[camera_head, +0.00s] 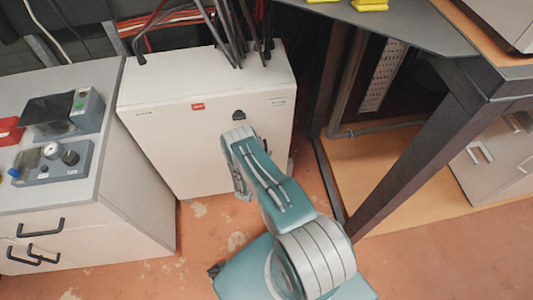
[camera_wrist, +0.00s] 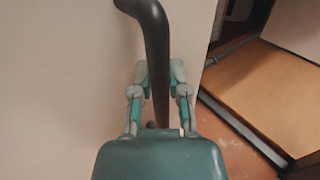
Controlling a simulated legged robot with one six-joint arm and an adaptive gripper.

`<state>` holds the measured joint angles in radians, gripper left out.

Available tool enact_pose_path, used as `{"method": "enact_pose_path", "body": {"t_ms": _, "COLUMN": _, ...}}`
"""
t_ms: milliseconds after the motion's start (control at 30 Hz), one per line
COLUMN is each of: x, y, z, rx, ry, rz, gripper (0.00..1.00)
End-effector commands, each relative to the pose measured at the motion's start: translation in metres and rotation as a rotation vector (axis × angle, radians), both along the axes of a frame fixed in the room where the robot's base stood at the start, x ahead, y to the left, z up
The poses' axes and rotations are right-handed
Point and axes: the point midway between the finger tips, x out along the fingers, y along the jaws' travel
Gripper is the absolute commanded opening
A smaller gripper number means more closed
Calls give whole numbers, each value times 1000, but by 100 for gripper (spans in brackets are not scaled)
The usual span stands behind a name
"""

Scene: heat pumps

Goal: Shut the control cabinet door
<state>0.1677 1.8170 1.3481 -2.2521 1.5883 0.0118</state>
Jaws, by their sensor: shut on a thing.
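The control cabinet (camera_head: 170,135) is a white box with a small red label, standing on the floor at the centre of the head view. Its pale door face fills the left of the wrist view (camera_wrist: 60,80). I cannot tell whether the door is flush or slightly ajar. A dark curved handle (camera_wrist: 155,30) stands out from the door near its right edge. In the wrist view my gripper (camera_wrist: 158,72) has one finger on each side of the handle and is shut on it. In the head view my teal arm hides the fingers and most of the handle.
A grey workbench (camera_head: 100,170) with control boxes and drawers stands close on the left. A dark metal table frame (camera_head: 440,135) stands on the right, over a wooden board. Dark cables (camera_head: 225,35) rise from the cabinet top. Some reddish floor (camera_head: 205,235) is free in front.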

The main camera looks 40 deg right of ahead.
Motion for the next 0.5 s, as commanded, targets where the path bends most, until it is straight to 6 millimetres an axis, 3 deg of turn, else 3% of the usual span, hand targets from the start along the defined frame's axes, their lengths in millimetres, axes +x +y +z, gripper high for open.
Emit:
{"method": "enact_pose_path", "body": {"t_ms": 33, "x": 8, "y": 4, "z": 2, "rx": 4, "ry": -8, "rz": 22, "gripper": 0}}
{"method": "enact_pose_path", "body": {"t_ms": 300, "x": 10, "y": 3, "z": 1, "rx": 8, "ry": -10, "rz": 22, "gripper": 0}}
{"method": "enact_pose_path", "body": {"t_ms": 333, "x": 10, "y": 2, "z": 1, "rx": 8, "ry": -10, "rz": 22, "gripper": 34}}
{"method": "enact_pose_path", "body": {"t_ms": 367, "x": 10, "y": 2, "z": 1, "rx": 8, "ry": -10, "rz": 22, "gripper": 48}}
{"method": "enact_pose_path", "body": {"t_ms": 400, "x": 10, "y": 2, "z": 2, "rx": 8, "ry": -10, "rz": 21, "gripper": 57}}
{"method": "enact_pose_path", "body": {"t_ms": 500, "x": 9, "y": 1, "z": 2, "rx": 7, "ry": -10, "rz": 18, "gripper": 57}}
